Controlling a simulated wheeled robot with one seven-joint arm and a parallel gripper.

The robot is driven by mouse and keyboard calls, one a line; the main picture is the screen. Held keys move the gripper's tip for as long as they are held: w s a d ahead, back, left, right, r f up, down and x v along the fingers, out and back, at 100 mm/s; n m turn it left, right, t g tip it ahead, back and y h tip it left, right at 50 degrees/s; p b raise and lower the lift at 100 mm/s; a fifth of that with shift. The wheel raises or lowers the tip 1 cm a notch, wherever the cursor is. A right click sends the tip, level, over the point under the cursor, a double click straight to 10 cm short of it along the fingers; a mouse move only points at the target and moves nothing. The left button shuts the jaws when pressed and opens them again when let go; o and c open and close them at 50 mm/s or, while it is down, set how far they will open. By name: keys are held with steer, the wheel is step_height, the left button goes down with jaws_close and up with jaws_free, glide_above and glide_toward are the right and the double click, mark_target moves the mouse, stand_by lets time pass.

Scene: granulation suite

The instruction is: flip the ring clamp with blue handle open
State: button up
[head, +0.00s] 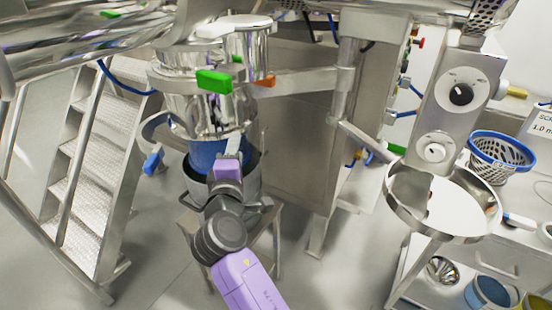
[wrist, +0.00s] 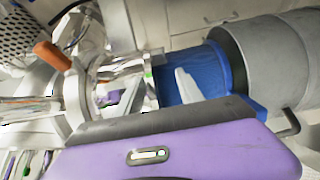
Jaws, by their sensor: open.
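The blue handle (head: 152,162) hangs on the left side of the steel column in the head view. A curved steel band of the ring clamp (head: 148,124) stands out from the column above it. The clamp's far side is hidden. My gripper (head: 236,146) is open at the front of the column, to the right of the blue handle and apart from it. Its purple body fills the bottom of the wrist view, with a pale finger (wrist: 188,86) in front of the blue sleeve. I cannot make out the blue handle in the wrist view.
A blue sleeve (head: 206,154) runs from the column into a grey pot (head: 194,184) on a stand. A green handle (head: 214,81) and an orange handle (head: 265,81) sit higher on the column. Steel stairs (head: 92,165) stand left; a steel cabinet stands right.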

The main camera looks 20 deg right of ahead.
steer(key=shift+w+d+n+t+y+p, duration=0.6)
steer(key=shift+w+d+n+y+p, duration=1.35)
steer(key=shift+p, duration=2.85)
steer(key=s+d+f+m+b, duration=0.1)
steer(key=s+d+f+b, duration=0.1)
steer(key=s, duration=0.9)
steer(key=shift+s+d+f+y, duration=0.2)
steer(key=shift+s+d+y, duration=0.15)
steer(key=shift+d, duration=0.45)
steer(key=shift+m, duration=0.25)
steer(key=shift+c, duration=0.4)
